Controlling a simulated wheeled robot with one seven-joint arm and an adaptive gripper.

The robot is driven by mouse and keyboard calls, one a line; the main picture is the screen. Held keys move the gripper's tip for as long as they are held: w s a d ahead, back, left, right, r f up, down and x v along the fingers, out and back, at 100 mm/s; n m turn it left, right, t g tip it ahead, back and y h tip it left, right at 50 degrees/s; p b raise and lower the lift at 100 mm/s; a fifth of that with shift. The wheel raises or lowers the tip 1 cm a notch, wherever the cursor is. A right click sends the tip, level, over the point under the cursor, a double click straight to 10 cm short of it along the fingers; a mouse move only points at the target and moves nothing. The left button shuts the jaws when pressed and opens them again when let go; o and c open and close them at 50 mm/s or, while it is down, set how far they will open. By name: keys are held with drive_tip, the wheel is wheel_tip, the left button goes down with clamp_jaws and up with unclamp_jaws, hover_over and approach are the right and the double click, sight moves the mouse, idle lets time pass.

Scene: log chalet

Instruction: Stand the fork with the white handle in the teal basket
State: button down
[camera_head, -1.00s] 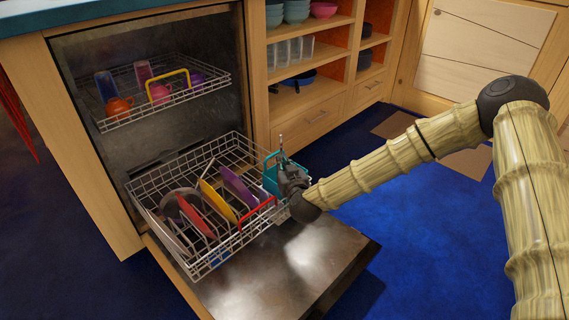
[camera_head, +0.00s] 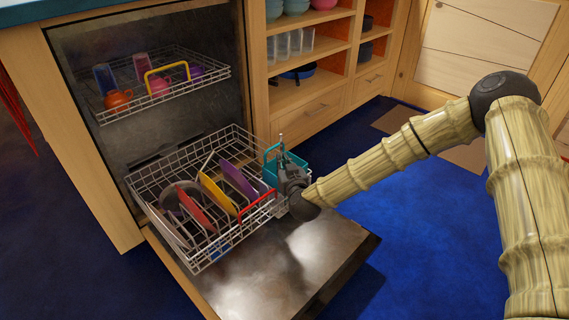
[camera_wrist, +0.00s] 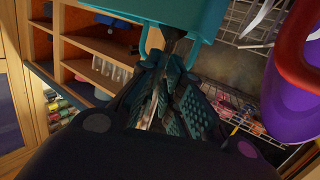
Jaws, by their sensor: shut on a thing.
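The teal basket (camera_head: 270,157) sits at the right end of the lower dishwasher rack; its side shows large at the top of the wrist view (camera_wrist: 190,14). My gripper (camera_head: 287,170) is at the basket's near right side. A thin metal piece, seemingly the fork (camera_head: 281,139), sticks up above the basket by my gripper. In the wrist view my gripper's fingers (camera_wrist: 168,62) are closed together just below the basket's side, with a thin pale strip (camera_wrist: 146,118) between them, seemingly the white handle. My fingers hide most of the fork; I cannot tell whether its lower end is inside the basket.
The lower rack (camera_head: 150,180) holds red, yellow and purple plates and has a red handle (camera_head: 257,204). Cups stand in the upper rack (camera_head: 130,117). The open dishwasher door (camera_head: 290,265) lies below my gripper. Wooden shelves (camera_head: 300,90) with bowls and glasses stand behind.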

drive_tip(key=c, duration=1.5)
unclamp_jaws()
drive_tip(key=shift+s, duration=0.1)
drive_tip(key=v, duration=1.2)
